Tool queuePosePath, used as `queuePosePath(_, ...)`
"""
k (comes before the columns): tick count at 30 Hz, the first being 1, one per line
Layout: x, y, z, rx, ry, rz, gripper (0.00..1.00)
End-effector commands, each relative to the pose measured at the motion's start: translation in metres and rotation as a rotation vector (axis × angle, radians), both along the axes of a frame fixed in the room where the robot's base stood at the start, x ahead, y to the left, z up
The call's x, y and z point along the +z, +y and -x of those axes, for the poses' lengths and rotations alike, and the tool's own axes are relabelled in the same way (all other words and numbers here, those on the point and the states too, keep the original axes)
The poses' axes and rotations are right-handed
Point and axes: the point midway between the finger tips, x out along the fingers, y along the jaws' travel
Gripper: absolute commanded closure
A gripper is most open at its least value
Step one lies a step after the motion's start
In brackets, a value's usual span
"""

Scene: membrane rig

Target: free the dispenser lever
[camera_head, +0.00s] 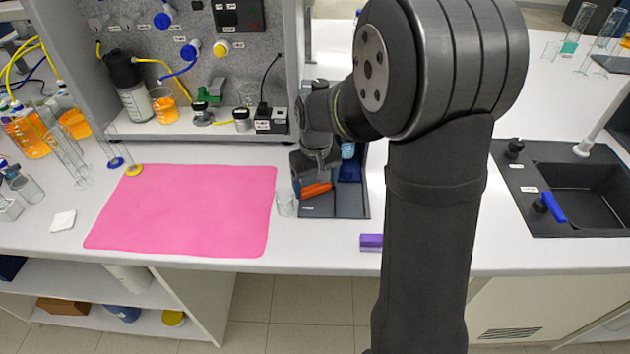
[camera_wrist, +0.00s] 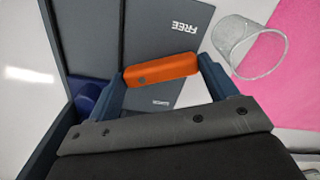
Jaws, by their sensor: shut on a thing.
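The dispenser lever is an orange bar (camera_head: 317,190), seen at the front of a dark grey base plate (camera_head: 347,207). In the wrist view the orange lever (camera_wrist: 162,70) lies crosswise between the two blue fingers of my gripper (camera_wrist: 163,76), which is shut on it. The plate (camera_wrist: 150,40) carries the printed word FREE beyond the lever. A second small label sits close to the lever and is hard to read. In the head view my gripper (camera_head: 315,168) reaches down over the plate and hides part of the dispenser.
A clear beaker (camera_head: 285,203) stands just left of the plate, beside a pink mat (camera_head: 185,210). A purple block (camera_head: 371,241) lies near the bench's front edge. A grey rig panel (camera_head: 190,60) with bottles stands behind. A sink (camera_head: 590,190) is at right.

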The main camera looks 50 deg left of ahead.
Motion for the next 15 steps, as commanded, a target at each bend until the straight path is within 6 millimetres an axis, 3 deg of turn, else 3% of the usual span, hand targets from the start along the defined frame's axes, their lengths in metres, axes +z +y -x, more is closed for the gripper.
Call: queuePosePath(15,0.0007,-0.0009,0.0001,0.067,-0.001,-0.002,0.45)
